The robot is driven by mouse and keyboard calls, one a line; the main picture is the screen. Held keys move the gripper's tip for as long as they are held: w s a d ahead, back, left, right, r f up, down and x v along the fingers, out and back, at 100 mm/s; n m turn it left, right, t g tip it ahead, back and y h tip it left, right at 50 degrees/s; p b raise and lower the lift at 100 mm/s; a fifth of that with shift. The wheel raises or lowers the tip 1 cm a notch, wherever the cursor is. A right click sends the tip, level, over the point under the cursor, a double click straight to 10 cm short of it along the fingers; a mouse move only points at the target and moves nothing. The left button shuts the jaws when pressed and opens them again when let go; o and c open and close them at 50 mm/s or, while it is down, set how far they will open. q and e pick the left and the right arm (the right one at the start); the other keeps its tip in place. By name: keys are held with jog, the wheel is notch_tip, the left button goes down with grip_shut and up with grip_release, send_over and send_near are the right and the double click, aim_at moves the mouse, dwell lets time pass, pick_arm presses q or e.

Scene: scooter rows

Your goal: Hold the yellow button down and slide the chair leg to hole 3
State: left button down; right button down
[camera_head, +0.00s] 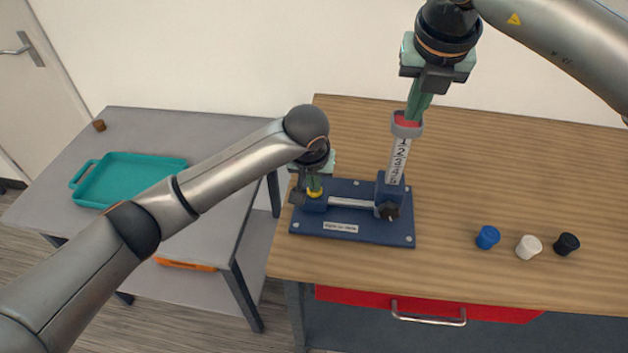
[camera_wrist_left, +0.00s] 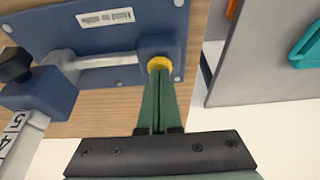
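The blue fixture (camera_head: 352,239) lies on the wooden table, with a sleeve block and dark knob (camera_head: 388,211) at its right. The pale chair leg (camera_head: 398,160) stands slightly tilted in the block, numbers along its side; 4 and 5 show in the left wrist view (camera_wrist_left: 12,135). Its top has a grey collar (camera_head: 406,130) and a red part. The yellow button (camera_wrist_left: 159,64) sits on the fixture's other block. My left gripper (camera_wrist_left: 159,75) is shut, fingertips at the button; its depth is unclear. My right gripper (camera_head: 412,112) is at the leg's top; its grasp is unclear.
Blue (camera_head: 487,237), white (camera_head: 528,247) and black (camera_head: 567,244) caps stand on the table at right. A grey side table at left holds a teal tray (camera_head: 118,180). A red drawer (camera_head: 350,296) is below the table front. The table's right side is largely clear.

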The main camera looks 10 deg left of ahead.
pick_arm(q)
jog(key=shift+f, duration=0.1)
pick_arm(e)
jog(key=shift+f, duration=3.3)
jog(key=shift+r, duration=2.55)
pick_arm(q)
notch_tip(320, 180, up, 2)
jog(key=shift+r+p, duration=0.15)
jog(key=shift+p, duration=0.6)
pick_arm(e)
jog(key=shift+r, duration=0.7)
pick_arm(q)
jog(key=shift+r, duration=2.45)
